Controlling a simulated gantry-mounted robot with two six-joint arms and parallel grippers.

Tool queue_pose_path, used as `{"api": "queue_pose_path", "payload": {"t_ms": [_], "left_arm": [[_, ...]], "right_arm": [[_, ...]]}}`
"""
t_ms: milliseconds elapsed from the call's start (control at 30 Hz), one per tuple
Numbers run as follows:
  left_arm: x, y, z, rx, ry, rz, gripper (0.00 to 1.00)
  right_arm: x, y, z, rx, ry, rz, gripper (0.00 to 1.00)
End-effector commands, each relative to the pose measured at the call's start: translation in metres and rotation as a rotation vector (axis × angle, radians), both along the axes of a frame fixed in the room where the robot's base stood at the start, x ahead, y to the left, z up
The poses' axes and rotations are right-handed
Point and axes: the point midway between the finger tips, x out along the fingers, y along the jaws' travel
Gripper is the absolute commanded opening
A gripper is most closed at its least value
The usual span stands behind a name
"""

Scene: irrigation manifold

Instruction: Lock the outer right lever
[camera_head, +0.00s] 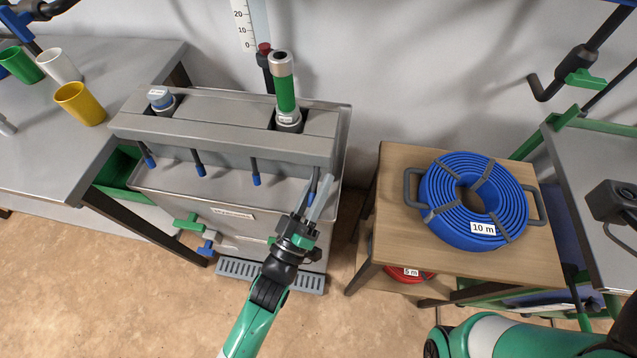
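The manifold (215,138) is a grey bar across a metal basin with a row of several short levers with blue tips below its front edge. The outer right lever (315,179) is at the right end of the row, partly hidden by my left gripper. My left gripper (315,190) is at this lever, with its two pale fingers apart and the lever seemingly between them; I cannot tell whether they touch it. The other levers (198,164) hang down, slightly tilted. My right arm shows at the bottom right, its gripper out of view.
A wooden cart (395,225) with a blue hose coil (440,205) stands to the right. Cups (80,103) stand on the left table. Green and blue valve handles (188,223) stick out below the basin.

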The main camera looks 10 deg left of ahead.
Motion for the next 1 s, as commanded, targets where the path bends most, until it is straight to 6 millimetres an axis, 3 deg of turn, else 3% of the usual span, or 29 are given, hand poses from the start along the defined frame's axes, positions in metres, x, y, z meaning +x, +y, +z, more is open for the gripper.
{"api": "queue_pose_path", "payload": {"t_ms": [100, 467, 800, 1000], "left_arm": [[0.0, 0.0, 0.0, 0.0, 0.001, -0.001, 0.53], [-0.008, 0.002, -0.003, 0.001, 0.005, 0.0, 0.53], [-0.075, 0.022, -0.028, 0.002, 0.007, 0.0, 0.53], [-0.101, 0.03, -0.039, 0.001, 0.002, 0.0, 0.53]], "right_arm": [[0.0, 0.0, 0.0, 0.0, 0.0, 0.0, 0.5], [0.0, 0.0, 0.004, 0.0, 0.0, 0.0, 0.5], [0.0, 0.0, 0.029, 0.0, 0.0, 0.0, 0.5], [0.0, 0.0, 0.033, 0.0, 0.0, 0.0, 0.5]]}}
